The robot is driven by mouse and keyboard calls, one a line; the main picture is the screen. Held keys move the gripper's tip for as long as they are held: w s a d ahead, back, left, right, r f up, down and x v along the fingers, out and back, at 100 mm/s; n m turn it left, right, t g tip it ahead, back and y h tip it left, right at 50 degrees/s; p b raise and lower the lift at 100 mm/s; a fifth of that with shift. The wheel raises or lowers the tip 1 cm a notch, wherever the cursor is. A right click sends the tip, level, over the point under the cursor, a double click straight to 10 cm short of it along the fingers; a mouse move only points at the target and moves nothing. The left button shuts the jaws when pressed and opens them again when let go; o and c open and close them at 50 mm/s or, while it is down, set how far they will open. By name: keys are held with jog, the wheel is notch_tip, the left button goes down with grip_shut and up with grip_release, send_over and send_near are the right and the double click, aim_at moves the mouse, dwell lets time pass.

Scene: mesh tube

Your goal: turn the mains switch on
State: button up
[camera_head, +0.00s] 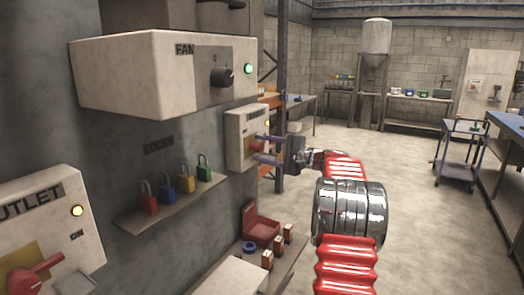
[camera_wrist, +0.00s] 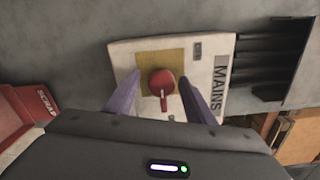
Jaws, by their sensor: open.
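The mains box (camera_wrist: 215,50) is a pale box marked MAINS, with a yellow plate (camera_wrist: 145,62) and a red rotary switch (camera_wrist: 161,80). The switch's handle points towards the bottom of the wrist view. In the head view the mains box (camera_head: 234,143) is on the grey wall unit, beyond the FAN box. My gripper (camera_wrist: 158,80) is open, its two purple fingers on either side of the switch in the wrist view. I cannot tell whether they touch it. In the head view my gripper (camera_head: 266,148) points left at the box's face; the switch is not clear there.
The FAN box (camera_head: 130,75) juts out above and nearer. A shelf (camera_head: 170,201) holds several coloured padlocks. The OUTLET box (camera_head: 50,225) is at near left. A red SCRAP bin (camera_head: 262,226) stands below the mains box.

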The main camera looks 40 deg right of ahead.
jog(key=v, duration=1.3)
jog(key=shift+s, duration=0.4)
jog(key=shift+d, duration=0.15)
